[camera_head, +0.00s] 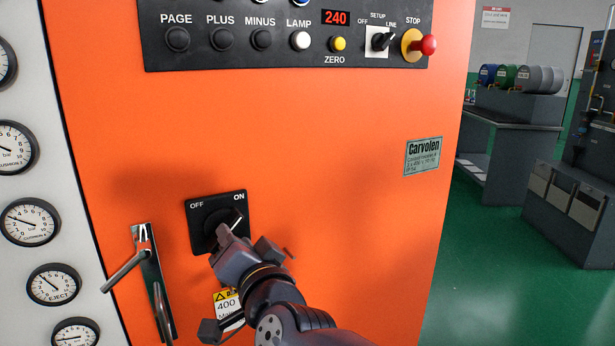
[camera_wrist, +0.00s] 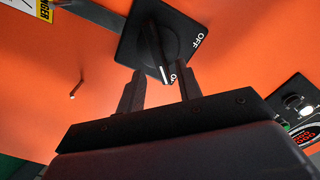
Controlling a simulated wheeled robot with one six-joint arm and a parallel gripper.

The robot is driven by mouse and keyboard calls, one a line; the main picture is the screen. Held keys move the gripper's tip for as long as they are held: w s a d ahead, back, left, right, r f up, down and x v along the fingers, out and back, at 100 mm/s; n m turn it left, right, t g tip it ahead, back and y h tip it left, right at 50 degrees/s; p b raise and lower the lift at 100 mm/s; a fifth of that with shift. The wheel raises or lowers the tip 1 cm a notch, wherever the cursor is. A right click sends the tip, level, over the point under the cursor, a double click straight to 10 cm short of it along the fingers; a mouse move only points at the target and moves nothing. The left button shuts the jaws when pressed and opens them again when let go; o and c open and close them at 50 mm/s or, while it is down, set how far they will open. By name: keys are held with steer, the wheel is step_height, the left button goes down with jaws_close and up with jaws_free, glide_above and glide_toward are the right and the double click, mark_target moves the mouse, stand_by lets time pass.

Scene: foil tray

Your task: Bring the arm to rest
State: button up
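My gripper (camera_head: 243,243) is in front of the black rotary switch (camera_head: 209,210) on the orange cabinet. The switch plate is marked OFF at left and ON at right, and the white mark on its handle points up and right toward ON. In the wrist view the two fingers of my gripper (camera_wrist: 159,85) stand apart. The narrow switch handle (camera_wrist: 155,45) shows in the gap, at or just beyond the fingertips. The fingers are not closed on it; I cannot tell whether either one touches it.
A metal lever handle (camera_head: 148,265) sticks out of the orange cabinet (camera_head: 330,140) left of my gripper. A yellow warning label (camera_head: 227,301) is below the switch. A button panel (camera_head: 220,52) runs above, with a red stop button (camera_head: 428,45). Green floor (camera_head: 480,270) is open at right.

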steer(key=p+v, duration=0.3)
steer(key=v, duration=0.4)
steer(key=b+x, duration=0.4)
steer(key=x, duration=0.7)
steer(key=shift+w+f+b, duration=0.15)
steer(key=shift+b, duration=0.2)
steer(key=n+p, duration=0.2)
steer(key=r+n+p, duration=0.1)
steer(key=n+p, duration=0.1)
steer(key=n, duration=0.1)
steer(key=shift+s+a+n, duration=0.15)
steer(key=shift+s+n, duration=0.1)
steer(key=shift+n, duration=0.05)
steer(key=shift+f+n+p, duration=0.15)
steer(key=shift+n+p, duration=0.55)
steer(key=shift+n, duration=0.1)
